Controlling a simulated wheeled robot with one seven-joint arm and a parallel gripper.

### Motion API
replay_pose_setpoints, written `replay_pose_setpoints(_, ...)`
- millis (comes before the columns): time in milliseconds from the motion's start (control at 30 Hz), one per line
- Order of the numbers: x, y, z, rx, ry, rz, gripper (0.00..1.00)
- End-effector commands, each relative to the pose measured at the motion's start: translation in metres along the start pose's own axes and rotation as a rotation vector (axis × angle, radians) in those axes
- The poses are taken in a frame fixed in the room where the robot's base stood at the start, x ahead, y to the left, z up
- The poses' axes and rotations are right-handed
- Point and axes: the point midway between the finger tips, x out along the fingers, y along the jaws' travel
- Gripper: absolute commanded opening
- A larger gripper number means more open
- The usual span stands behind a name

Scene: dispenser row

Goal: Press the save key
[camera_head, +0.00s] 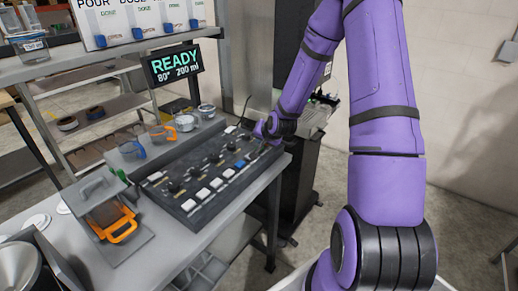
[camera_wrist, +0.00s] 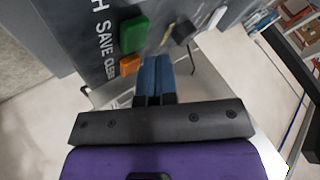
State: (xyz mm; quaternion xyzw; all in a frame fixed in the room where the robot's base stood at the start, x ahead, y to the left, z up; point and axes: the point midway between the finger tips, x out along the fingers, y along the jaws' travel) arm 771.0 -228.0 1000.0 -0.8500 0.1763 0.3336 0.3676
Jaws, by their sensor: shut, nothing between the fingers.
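The save key is a green key (camera_wrist: 134,34) beside the printed word SAVE on the grey panel in the wrist view. An orange key (camera_wrist: 130,65) sits just below it, beside a label that looks like CLEAR. My gripper (camera_wrist: 152,80) is shut and empty, its blue fingers together. In the picture the fingertips lie just right of the orange key and below right of the green one; I cannot tell their height over the panel. In the head view my gripper (camera_head: 266,131) is at the right end of the dark key panel (camera_head: 200,180), and the green key cannot be made out.
The panel carries several white keys (camera_head: 202,194), a blue key (camera_head: 240,164) and dark knobs. A display (camera_head: 175,65) above reads READY, 80°, 200 ml. Cups (camera_head: 163,134) stand behind the panel. An orange-handled jug (camera_head: 113,219) stands to its left. A dark cabinet (camera_head: 300,185) is at right.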

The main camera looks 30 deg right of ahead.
Motion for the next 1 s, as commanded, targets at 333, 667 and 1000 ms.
replay_pose_setpoints(333, 0.0009, 0.0007, 0.0007, 0.0, 0.0, 0.0, 0.0)
replay_pose_setpoints(667, 0.0059, 0.0045, 0.0044, 0.0, 0.0, 0.0, 0.0)
replay_pose_setpoints(1000, 0.0061, 0.0045, 0.0046, 0.0, 0.0, 0.0, 0.0)
